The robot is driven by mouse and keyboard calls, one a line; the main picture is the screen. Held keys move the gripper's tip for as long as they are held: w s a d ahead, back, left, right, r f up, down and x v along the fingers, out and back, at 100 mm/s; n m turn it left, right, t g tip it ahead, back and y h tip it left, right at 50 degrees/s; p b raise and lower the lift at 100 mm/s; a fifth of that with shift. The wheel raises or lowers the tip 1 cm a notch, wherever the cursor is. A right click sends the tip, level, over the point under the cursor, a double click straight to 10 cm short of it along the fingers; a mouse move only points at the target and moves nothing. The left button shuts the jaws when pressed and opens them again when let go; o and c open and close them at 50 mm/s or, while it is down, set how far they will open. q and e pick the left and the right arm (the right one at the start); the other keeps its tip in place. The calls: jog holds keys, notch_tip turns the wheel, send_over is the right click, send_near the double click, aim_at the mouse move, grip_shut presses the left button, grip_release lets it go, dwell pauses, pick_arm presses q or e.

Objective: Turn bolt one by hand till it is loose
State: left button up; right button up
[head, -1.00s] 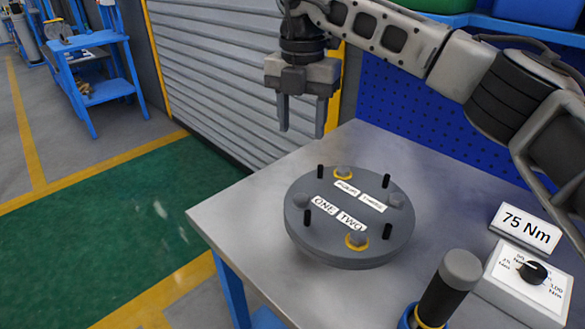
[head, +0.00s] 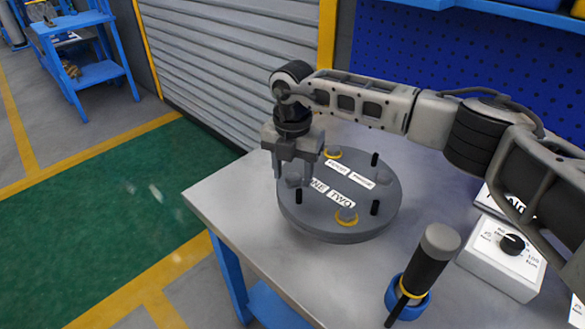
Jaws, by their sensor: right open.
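The round grey flanged shell cover (head: 340,232) lies on the table. Bolt one (head: 293,181), a grey head beside the partly covered label ONE (head: 317,187), is at the cover's left side. My right gripper (head: 293,176) points down with its jaws open, one finger on each side of that bolt head in the picture. I cannot tell whether the fingers touch it. Bolt two (head: 346,215), with a yellow ring, sits by the label TWO (head: 341,200). My left gripper is not in view.
Several black pins (head: 375,207) stand up from the cover. A black tool with a grey cap (head: 426,262) stands in a blue holder at the front. A white dial box (head: 500,262) is at the right. The table's left corner (head: 215,195) is clear.

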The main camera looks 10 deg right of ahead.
jog(key=c, duration=1)
